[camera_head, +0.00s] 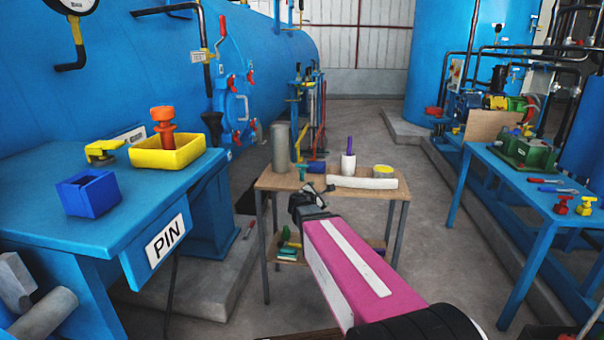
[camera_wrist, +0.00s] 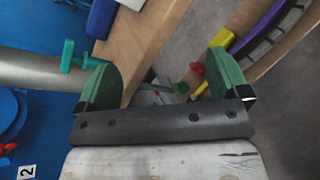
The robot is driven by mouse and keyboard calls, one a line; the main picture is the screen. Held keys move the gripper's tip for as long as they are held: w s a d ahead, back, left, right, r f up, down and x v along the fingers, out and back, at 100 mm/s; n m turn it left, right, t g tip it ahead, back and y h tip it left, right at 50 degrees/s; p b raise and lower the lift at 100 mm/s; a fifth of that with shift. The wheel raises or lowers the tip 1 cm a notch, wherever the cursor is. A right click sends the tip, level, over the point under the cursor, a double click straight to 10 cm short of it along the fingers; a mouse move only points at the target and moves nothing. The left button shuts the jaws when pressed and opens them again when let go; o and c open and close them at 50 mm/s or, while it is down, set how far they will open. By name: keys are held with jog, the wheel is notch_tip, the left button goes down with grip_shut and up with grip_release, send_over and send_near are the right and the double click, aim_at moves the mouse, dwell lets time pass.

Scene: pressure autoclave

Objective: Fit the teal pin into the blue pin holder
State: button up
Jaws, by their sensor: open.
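The teal pin (camera_head: 301,167) is on the small wooden table, beside the grey cylinder. In the wrist view the teal pin (camera_wrist: 72,57) shows at upper left, outside the jaws and close to the left green fingertip. The blue pin holder (camera_head: 88,192) is an open box on the blue bench at left, its inside partly hidden. My gripper (camera_head: 310,206) is at the near edge of the wooden table. In the wrist view my gripper (camera_wrist: 163,84) is open and empty, with the table edge and floor visible between its fingers.
The wooden table (camera_head: 270,181) also holds a grey cylinder (camera_head: 280,147), a dark blue block (camera_head: 317,167), a white cup (camera_head: 348,165) and a pale bar (camera_head: 362,183).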

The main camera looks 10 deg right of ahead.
aim_at(302, 166)
jog(key=w+a+r+n+t+y, duration=0.3)
jog(key=w+a+r+n+t, duration=0.3)
jog(key=n, duration=0.6)
jog(key=shift+g, duration=0.4)
jog(key=x, duration=0.7)
jog(key=r+x, duration=0.1)
jog(key=x, duration=0.3)
jog(key=shift+w+a, duration=0.2)
jog(key=shift+w, duration=0.05)
jog(key=shift+s, duration=0.1)
jog(key=c, duration=1)
